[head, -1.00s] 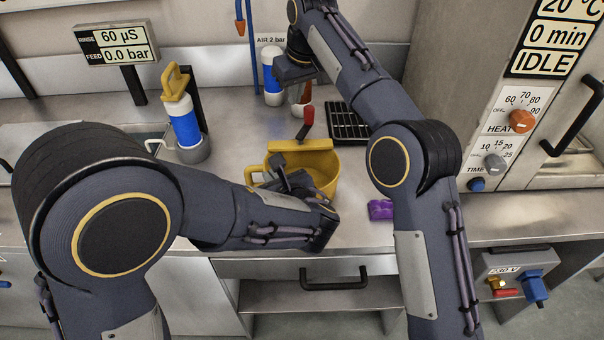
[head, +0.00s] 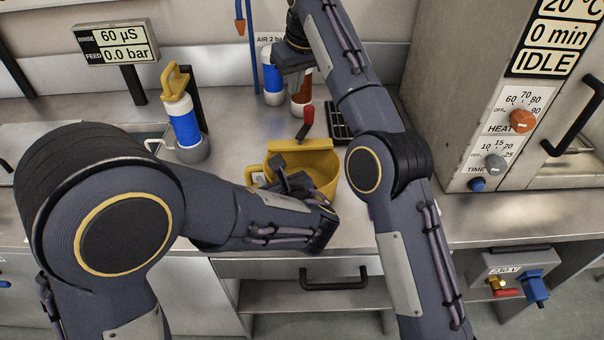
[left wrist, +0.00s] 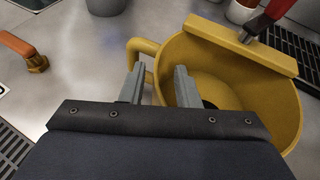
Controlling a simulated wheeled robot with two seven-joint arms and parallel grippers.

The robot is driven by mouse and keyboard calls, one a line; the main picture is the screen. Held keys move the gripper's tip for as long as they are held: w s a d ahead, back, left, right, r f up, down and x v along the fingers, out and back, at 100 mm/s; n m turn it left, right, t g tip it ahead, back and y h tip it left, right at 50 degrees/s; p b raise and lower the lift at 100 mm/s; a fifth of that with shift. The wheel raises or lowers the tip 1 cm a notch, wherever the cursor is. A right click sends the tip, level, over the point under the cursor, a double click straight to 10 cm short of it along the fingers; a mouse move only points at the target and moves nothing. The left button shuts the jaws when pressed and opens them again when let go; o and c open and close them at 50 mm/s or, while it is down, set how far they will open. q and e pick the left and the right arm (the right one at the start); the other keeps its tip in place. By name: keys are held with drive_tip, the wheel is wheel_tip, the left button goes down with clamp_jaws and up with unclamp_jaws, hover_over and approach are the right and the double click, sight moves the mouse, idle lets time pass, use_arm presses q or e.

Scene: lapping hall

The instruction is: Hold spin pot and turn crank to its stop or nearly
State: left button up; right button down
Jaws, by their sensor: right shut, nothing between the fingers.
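The yellow spin pot (head: 322,168) stands on the steel counter, its bowl open to the top. Its crank (head: 308,114) has a red grip standing up behind the pot's rear crossbar; it also shows in the left wrist view (left wrist: 276,9). My left gripper (left wrist: 160,68) is at the pot's left side. Its two fingers are apart, with the pot's side wall and part of its loop handle (left wrist: 142,46) seen between them; contact is unclear. My right gripper (head: 293,68) is shut and empty, above and behind the crank, apart from it; its fingertips are hard to make out.
A blue-and-white bottle with a yellow top (head: 184,120) stands left of the pot. A second blue bottle (head: 272,90) and a brown bottle (head: 303,92) stand behind. A black grate (head: 340,122) is partly hidden by my right arm. A heater cabinet (head: 440,110) bounds the right.

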use_arm(q)
drive_tip(key=shift+r, duration=0.1)
